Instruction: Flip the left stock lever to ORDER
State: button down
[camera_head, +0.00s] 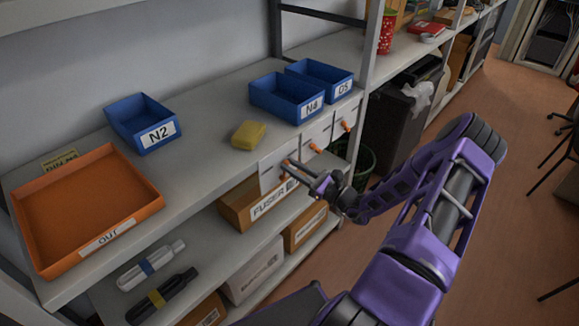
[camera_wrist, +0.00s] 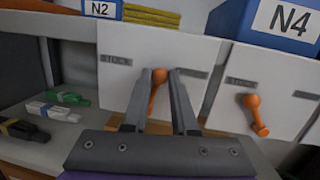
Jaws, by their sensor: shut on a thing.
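The left stock lever is a small orange handle (camera_wrist: 157,92) on a white plate (camera_wrist: 128,45) under the shelf edge. In the wrist view its visible part runs nearly upright, leaning slightly to lower left. A small label reading STOCK (camera_wrist: 118,60) is left of it; another label (camera_wrist: 191,73) on the right is too blurred to read. My gripper (camera_wrist: 163,80) is shut on this lever, with one grey finger on each side. In the head view my gripper (camera_head: 300,170) reaches the leftmost white plate (camera_head: 268,176), and the fingers partly hide the lever.
A neighbouring orange lever (camera_wrist: 257,115) on the plate to the right points down and slightly right. Boxes (camera_head: 250,200) sit below.

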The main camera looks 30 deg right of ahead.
jog(key=shift+w+d+f+m+t+h+p, duration=0.15)
jog(key=shift+d+f+m+t+h, duration=0.15)
jog(key=shift+m, duration=0.8)
jog(key=shift+w+d+f+m+t+h+p, duration=0.15)
jog(key=shift+d+m, duration=0.25)
jog(key=shift+m, duration=0.7)
jog(key=shift+w+d+f+m+t+h+p, duration=0.15)
jog(key=shift+d+f+m+h, duration=0.15)
jog(key=shift+m, duration=0.8)
jog(key=shift+s, duration=0.1)
jog(key=c, duration=0.7)
grip_release()
jog(key=shift+r, duration=0.1)
jog(key=shift+d, duration=0.1)
jog(key=v, duration=1.7)
jog(key=shift+s, duration=0.2)
